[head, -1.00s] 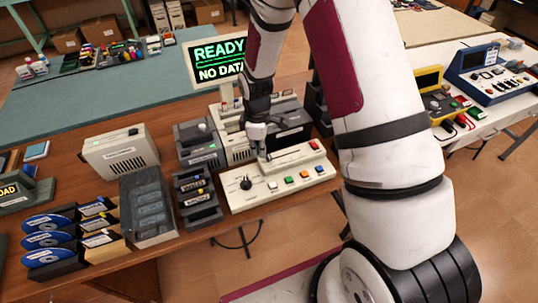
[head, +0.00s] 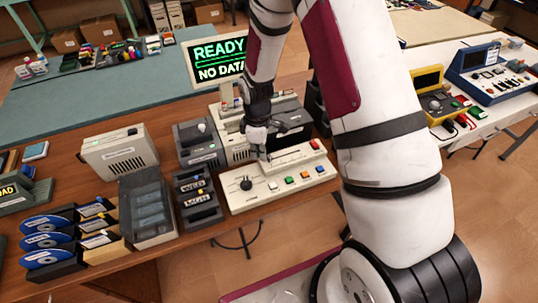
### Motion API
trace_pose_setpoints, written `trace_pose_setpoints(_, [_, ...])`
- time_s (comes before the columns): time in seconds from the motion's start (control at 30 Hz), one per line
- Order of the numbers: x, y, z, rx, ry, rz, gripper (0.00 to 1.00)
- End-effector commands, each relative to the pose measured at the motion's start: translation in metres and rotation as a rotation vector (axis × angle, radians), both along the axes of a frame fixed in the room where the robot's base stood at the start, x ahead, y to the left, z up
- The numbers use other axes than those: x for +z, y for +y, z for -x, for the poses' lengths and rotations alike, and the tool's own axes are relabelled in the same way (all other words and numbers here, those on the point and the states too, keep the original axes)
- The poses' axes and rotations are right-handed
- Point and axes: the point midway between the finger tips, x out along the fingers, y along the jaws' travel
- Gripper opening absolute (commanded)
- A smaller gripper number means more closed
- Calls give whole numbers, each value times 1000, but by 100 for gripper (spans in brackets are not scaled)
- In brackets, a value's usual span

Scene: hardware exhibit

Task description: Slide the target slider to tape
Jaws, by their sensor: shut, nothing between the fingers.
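A beige control panel (head: 277,203) lies on the brown table. It has a black knob (head: 246,184), several coloured buttons along its front and a red one (head: 315,144) at its far right. A long raised slider strip (head: 293,157) runs along its back part. My gripper (head: 262,157) is shut and empty, pointing down at the left end of this strip. The slider's handle is hidden or too small to make out, and I cannot tell whether the fingertips touch it. Any tape label is too small to read.
A monitor (head: 217,60) reading "READY NO DATA" stands behind the panel. Dark cassette trays (head: 197,200) stand close to its left. A grey machine (head: 288,120) is behind my gripper. Disc holders (head: 50,240) are at far left.

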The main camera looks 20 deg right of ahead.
Motion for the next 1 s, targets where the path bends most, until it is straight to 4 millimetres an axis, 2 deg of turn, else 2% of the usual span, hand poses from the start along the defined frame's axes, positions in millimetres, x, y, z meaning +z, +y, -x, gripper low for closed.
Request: trace_pose_setpoints(1.0, [-19,0,0,1,-1,0,0])
